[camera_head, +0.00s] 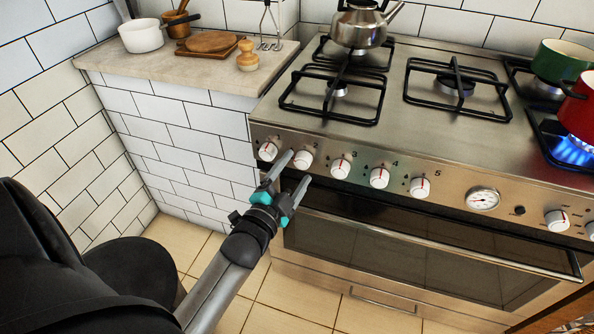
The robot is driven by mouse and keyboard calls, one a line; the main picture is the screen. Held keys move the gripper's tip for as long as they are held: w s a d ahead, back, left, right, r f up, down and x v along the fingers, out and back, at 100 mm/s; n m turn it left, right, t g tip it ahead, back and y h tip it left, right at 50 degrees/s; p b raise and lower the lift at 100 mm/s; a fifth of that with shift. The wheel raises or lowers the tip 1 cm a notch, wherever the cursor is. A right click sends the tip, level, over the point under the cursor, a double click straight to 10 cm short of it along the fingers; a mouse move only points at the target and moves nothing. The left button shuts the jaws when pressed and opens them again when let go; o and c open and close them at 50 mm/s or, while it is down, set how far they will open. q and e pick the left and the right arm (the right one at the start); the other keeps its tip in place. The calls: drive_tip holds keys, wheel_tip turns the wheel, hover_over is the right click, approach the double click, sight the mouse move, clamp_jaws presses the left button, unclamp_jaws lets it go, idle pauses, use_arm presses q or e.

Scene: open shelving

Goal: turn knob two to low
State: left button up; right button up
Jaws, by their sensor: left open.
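The stove's front panel (455,187) has a row of white knobs with red marks. Knob two (303,158) is second from the left, with a small "2" at its upper right. Its red mark looks about upright, but it is small and its exact angle is hard to read. My left gripper (297,167) is open, with its two grey fingers pointing up toward knob two. One fingertip is at the knob's left edge and the other just below it. I cannot tell whether either touches. My right gripper is out of view.
Knob one (267,151) is close to the left fingertip, and knob three (340,168) is to the right. The oven handle (440,247) runs below. A blue flame burns under a red pot (577,108) at the far right. A kettle (361,25) stands at the back.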

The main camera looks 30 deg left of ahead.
use_arm(q)
drive_tip(key=shift+w+a, duration=0.1)
drive_tip(key=shift+w, duration=0.6)
clamp_jaws()
idle(0.3)
